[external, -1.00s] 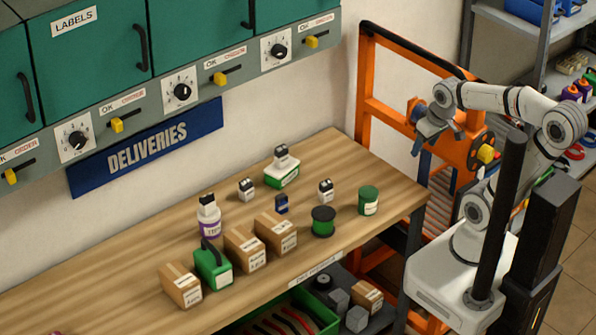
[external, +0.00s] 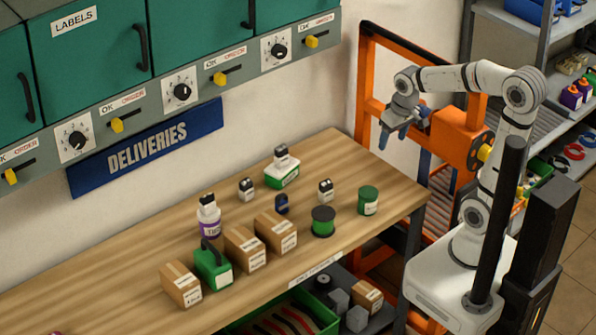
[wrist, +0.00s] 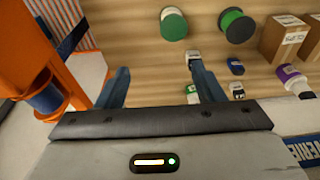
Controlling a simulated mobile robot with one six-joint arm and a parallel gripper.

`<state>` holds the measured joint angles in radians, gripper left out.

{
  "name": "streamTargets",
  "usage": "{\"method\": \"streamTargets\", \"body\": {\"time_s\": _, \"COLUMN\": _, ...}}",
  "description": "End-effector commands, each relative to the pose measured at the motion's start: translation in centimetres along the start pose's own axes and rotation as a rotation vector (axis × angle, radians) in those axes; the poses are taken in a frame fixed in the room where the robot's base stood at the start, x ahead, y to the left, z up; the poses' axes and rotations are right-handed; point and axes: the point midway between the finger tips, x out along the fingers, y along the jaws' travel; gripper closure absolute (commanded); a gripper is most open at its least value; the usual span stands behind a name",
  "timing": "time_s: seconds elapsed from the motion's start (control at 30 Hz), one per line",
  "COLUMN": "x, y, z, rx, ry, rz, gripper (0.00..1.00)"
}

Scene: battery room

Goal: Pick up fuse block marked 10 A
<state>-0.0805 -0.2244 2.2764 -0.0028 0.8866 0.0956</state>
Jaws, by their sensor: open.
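Small white fuse blocks with black tops stand on the wooden table: one at the left (external: 246,189), one at the right (external: 325,190). A similar white-and-black piece (external: 281,158) sits on a green-and-white box at the back. I cannot read a 10 A marking on any of them. My gripper (external: 394,136) is open and empty, above the table's far right end and apart from the blocks. In the wrist view my gripper (wrist: 159,70) spans bare table and the edge; the right block (wrist: 193,57) shows near the right finger, partly hidden by it.
A green can (external: 368,201) and a green spool (external: 322,222) stand near the right block. A blue piece (external: 282,204), cartons (external: 275,233), a green jug (external: 212,265) and a purple-labelled bottle (external: 209,217) stand further left. An orange frame (external: 366,90) rises beyond the table's right end.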

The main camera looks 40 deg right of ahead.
Motion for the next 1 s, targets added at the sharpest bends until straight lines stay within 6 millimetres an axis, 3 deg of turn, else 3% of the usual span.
{"method": "streamTargets", "body": {"time_s": 0.1, "x": 3.3, "y": -1.6, "z": -3.4, "rx": 0.006, "ry": -0.045, "rz": -0.001, "gripper": 0.38}}
{"method": "streamTargets", "body": {"time_s": 0.3, "x": 9.3, "y": -4.5, "z": -8.4, "rx": 0.021, "ry": -0.111, "rz": 0.003, "gripper": 0.38}}
{"method": "streamTargets", "body": {"time_s": 0.5, "x": 16.1, "y": -7.6, "z": -11.7, "rx": 0.035, "ry": -0.169, "rz": 0.013, "gripper": 0.38}}
{"method": "streamTargets", "body": {"time_s": 0.67, "x": 19.6, "y": -9.1, "z": -12.9, "rx": 0.042, "ry": -0.195, "rz": 0.019, "gripper": 0.38}}
{"method": "streamTargets", "body": {"time_s": 1.0, "x": 22.9, "y": -9.5, "z": -12.8, "rx": 0.045, "ry": -0.205, "rz": 0.022, "gripper": 0.38}}
